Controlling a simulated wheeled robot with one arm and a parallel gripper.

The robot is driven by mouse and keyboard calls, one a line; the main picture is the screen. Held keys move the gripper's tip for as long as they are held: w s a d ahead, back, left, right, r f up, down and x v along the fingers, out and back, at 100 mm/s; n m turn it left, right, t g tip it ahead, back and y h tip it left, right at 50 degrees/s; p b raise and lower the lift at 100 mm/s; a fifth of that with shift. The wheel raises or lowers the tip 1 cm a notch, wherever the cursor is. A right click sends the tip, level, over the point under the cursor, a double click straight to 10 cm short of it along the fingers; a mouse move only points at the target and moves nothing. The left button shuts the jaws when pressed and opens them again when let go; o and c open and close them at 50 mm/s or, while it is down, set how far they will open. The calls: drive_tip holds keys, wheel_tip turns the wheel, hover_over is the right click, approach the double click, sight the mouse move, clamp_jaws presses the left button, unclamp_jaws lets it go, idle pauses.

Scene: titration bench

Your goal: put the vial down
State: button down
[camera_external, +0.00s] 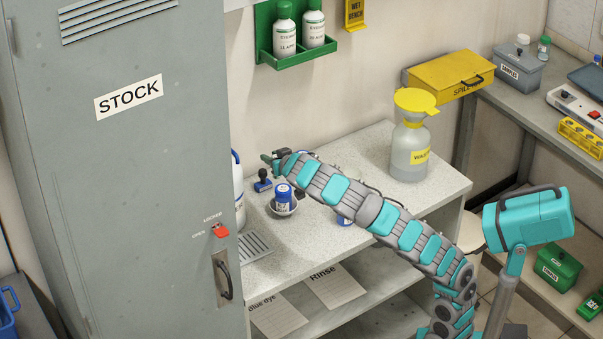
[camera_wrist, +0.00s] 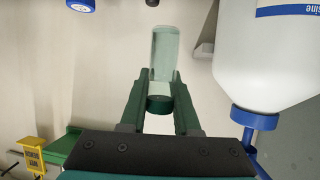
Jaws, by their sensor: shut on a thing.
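The vial (camera_wrist: 165,48) is clear pale glass with a dark cap (camera_wrist: 159,103). In the wrist view my gripper (camera_wrist: 160,75) is shut on it, with one green finger on each side. The glass body sticks out past the fingertips. In the outside view my gripper (camera_external: 272,160) is at the back of the speckled bench (camera_external: 320,235), near the wall. The vial cannot be made out there, and I cannot tell how high it is above the bench.
A large white bottle (camera_wrist: 270,55) is close at the right in the wrist view. A blue-capped bottle in a dish (camera_external: 283,197) and a blue-handled item (camera_external: 262,182) stand near my gripper. A waste bottle (camera_external: 409,150) with a yellow funnel stands at the right. A grate (camera_external: 254,246) lies front left.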

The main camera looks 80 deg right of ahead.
drive_tip(key=a+f+n+t+y+b, duration=0.1)
drive_tip(key=a+f, duration=0.3)
drive_tip(key=a, duration=0.8)
drive_tip(key=a+f+n+b, duration=0.15)
drive_tip(key=a+f, duration=0.25)
drive_tip(key=a, duration=0.8)
drive_tip(key=shift+m, duration=0.45)
drive_tip(key=shift+w+d+f+b, duration=0.15)
drive_tip(key=shift+f+b, duration=0.1)
drive_tip(key=shift+f, duration=1.55)
drive_tip(key=shift+w+a+f+b, duration=0.1)
drive_tip(key=shift+f+b, duration=0.15)
drive_tip(key=shift+f, duration=1.5)
drive_tip(key=shift+f, duration=0.15)
drive_tip(key=shift+f, duration=0.1)
drive_tip(key=c, duration=0.6)
unclamp_jaws()
drive_tip(key=shift+c, duration=0.2)
